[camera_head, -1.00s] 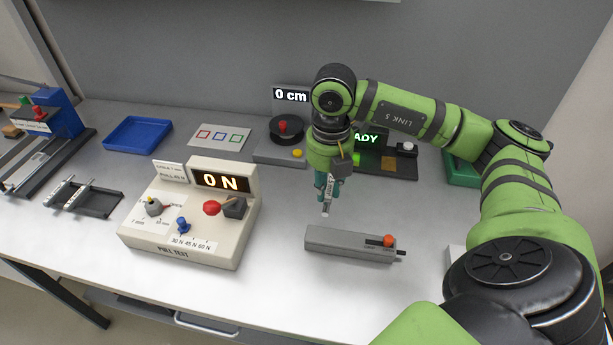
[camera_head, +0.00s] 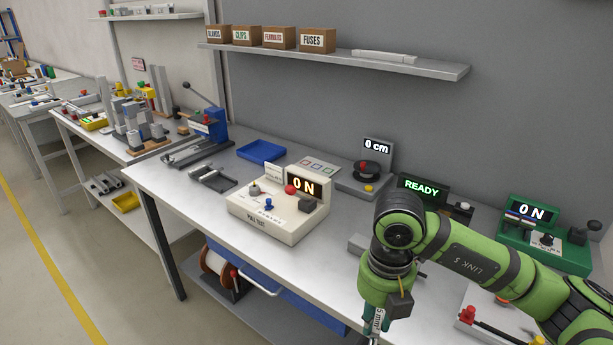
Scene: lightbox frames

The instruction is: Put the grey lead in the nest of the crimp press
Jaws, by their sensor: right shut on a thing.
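My right gripper (camera_head: 373,335) is at the bottom edge, pointing down, its tips cut off by the frame. My left gripper is not in view.
A white pull tester (camera_head: 275,221) reading 0 N stands between gripper and press. Behind are a blue tray (camera_head: 261,151), a length gauge (camera_head: 372,176) reading 0 cm and a READY display (camera_head: 422,189). A green 0 N unit (camera_head: 545,235) is at right. A shelf (camera_head: 340,60) hangs above.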

